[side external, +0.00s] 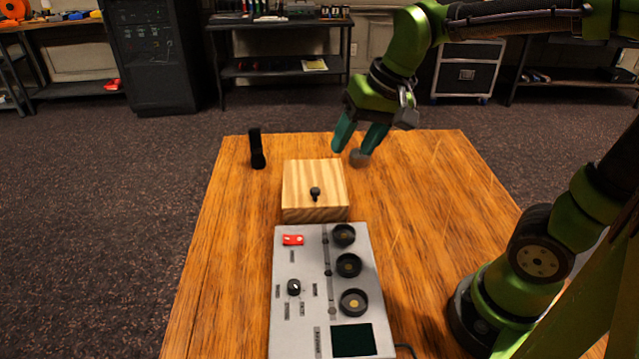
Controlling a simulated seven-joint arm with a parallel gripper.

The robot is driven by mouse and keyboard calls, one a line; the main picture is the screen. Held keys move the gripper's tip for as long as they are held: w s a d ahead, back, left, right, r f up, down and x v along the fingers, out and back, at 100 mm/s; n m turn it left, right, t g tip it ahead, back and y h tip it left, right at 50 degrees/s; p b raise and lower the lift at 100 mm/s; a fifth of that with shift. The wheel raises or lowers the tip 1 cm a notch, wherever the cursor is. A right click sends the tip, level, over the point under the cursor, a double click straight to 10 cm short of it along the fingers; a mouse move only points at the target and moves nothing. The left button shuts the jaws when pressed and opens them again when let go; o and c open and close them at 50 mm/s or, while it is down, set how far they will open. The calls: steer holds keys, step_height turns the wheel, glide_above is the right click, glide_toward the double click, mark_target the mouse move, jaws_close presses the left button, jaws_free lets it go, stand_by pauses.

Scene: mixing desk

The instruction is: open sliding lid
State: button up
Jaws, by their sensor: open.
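A light wooden box (300,214) stands on the table behind the mixing desk. Its flat lid (299,178) covers the top and carries a small black knob (315,193) near the middle right. No gap shows between lid and box. My gripper (347,155) hangs past the far right corner of the box, above the table. Its teal fingers are apart, and nothing shows between them. It does not appear to touch the box.
A grey mixing desk (310,270) with dials, sliders and a red switch (292,240) lies just in front of the box. A black upright object (257,150) stands at the back left. The wooden table (430,190) is clear to the right of the box.

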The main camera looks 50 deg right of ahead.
mark_target(315, 189)
steer(key=w+r+m+g+h, duration=0.15)
steer(key=w+m+g, duration=0.25)
steer(key=w+m, duration=0.7)
steer(key=shift+m, duration=0.5)
steer(key=f, duration=1.6)
steer(key=shift+s+d+f, duration=0.3)
steer(key=shift+s+d, duration=0.1)
steer(key=shift+c, duration=0.4)
jaws_close()
